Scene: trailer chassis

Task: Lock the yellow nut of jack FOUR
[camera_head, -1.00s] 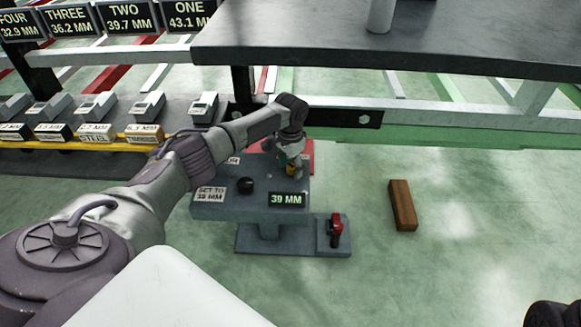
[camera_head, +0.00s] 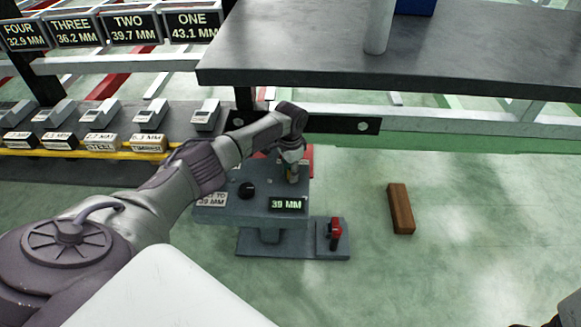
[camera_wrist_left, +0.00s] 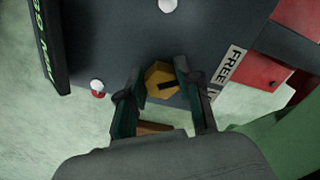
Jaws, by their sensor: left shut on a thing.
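The yellow nut (camera_wrist_left: 160,76) is six-sided with a dark bar on it that points toward a white label reading FREE (camera_wrist_left: 229,68). My left gripper (camera_wrist_left: 158,78) has its two fingers on either side of the nut and is shut on it. In the head view my left gripper (camera_head: 292,176) reaches down onto the grey jack stand (camera_head: 238,212), and its hand mostly hides the nut. The stand's display (camera_head: 288,205) reads 39 MM, and a label beside it is partly covered. No jack number is readable on the stand.
A black knob (camera_head: 246,190) sits on the stand. A red lever (camera_head: 335,230) stands on its low side plate. A brown block (camera_head: 400,208) lies on the floor to the right. The dark platform (camera_head: 480,65) overhangs behind. Number boards (camera_head: 191,25) hang at upper left.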

